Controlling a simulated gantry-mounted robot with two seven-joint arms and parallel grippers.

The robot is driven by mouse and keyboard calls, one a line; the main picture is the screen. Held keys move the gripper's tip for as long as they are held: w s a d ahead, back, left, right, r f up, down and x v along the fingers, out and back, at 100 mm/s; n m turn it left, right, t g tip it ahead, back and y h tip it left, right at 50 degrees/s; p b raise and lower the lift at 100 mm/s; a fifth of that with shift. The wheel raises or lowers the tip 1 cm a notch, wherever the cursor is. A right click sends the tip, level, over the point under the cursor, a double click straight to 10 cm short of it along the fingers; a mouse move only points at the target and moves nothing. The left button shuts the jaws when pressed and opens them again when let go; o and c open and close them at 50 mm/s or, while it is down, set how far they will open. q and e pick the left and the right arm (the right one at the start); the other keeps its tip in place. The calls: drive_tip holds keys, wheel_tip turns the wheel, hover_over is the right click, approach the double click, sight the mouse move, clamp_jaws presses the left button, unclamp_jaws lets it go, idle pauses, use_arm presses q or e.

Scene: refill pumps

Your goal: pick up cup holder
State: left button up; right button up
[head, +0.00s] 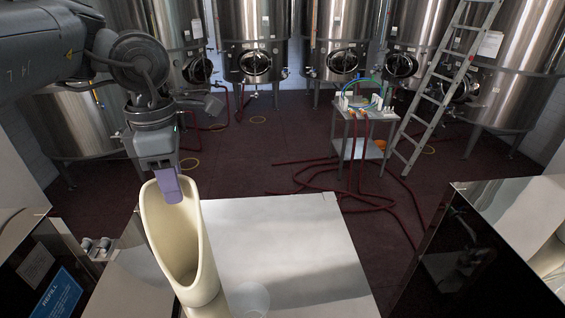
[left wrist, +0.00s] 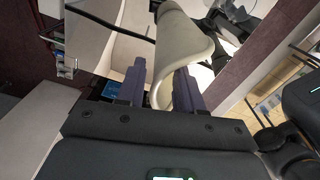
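The cup holder (head: 180,240) is a tall cream tube with a slanted, scooped opening. It stands upright at the near left of the white tabletop in the head view. My left gripper (head: 168,190) points down at its upper rim, with a purple finger over the opening. In the left wrist view the two purple fingers of my left gripper (left wrist: 162,88) are apart, and the cup holder's cream wall (left wrist: 187,38) reaches in between them. Whether either finger touches it cannot be told. My right gripper is not in view.
The white tabletop (head: 285,240) is mostly clear, with a faint clear round object (head: 248,298) near its front. A dark panel with a blue refill label (head: 58,297) is at left. A shiny box (head: 500,225) stands at right. Tanks, a ladder (head: 440,85) and red hoses lie beyond.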

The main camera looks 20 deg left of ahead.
use_arm(q)
drive_tip(key=shift+f, duration=0.2)
clamp_jaws()
idle(1.4)
